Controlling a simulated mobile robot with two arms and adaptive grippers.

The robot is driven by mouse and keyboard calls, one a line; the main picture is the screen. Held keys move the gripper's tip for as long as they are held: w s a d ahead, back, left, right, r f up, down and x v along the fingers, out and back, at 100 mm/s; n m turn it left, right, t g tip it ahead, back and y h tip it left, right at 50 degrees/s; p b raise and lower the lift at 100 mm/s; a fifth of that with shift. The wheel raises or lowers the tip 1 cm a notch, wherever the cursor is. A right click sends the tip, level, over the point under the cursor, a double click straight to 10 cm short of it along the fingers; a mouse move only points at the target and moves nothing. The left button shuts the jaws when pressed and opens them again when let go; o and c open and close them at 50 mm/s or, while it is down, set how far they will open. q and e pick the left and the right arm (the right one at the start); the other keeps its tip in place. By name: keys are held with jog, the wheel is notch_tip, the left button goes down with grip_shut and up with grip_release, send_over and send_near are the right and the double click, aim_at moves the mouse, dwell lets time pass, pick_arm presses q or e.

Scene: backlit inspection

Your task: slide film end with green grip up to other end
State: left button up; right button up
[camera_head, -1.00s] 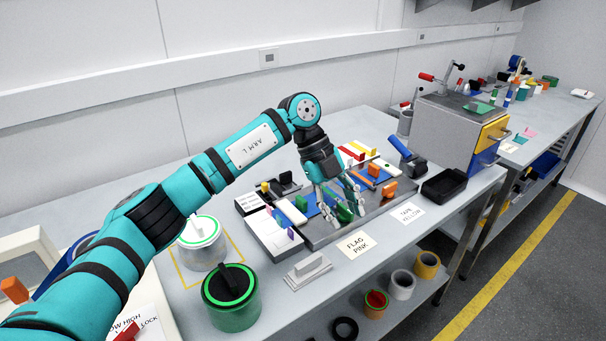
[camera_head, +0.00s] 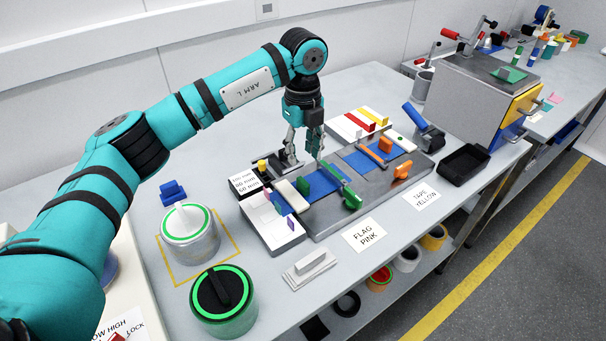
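The blue film lies on a grey metal fixture (camera_head: 325,222) in two pieces. The left film piece (camera_head: 318,184) has a green grip (camera_head: 344,186) across its right end, with a green knob at the front. The other film piece (camera_head: 358,161) lies to its right, with an orange grip (camera_head: 376,154) across it. A strip of grey shows between the green grip and this other piece. My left gripper (camera_head: 304,158) points down behind the left film piece, its fingers apart with nothing seen between them. It is clear of the green grip. My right gripper is out of view.
A white tray with colored flags (camera_head: 270,226) stands left of the fixture. A white box with red and yellow strips (camera_head: 352,124) is behind it. A black bin (camera_head: 464,165) and a blue-handled tool (camera_head: 424,128) stand right. Green-rimmed jars (camera_head: 222,306) are at front left.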

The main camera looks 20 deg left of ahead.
aim_at(303, 181)
pick_arm(q)
notch_tip(303, 181, down, 7)
jog(key=shift+f+p, duration=0.2)
jog(key=shift+p, duration=0.35)
jog(key=shift+f, duration=0.5)
grip_shut()
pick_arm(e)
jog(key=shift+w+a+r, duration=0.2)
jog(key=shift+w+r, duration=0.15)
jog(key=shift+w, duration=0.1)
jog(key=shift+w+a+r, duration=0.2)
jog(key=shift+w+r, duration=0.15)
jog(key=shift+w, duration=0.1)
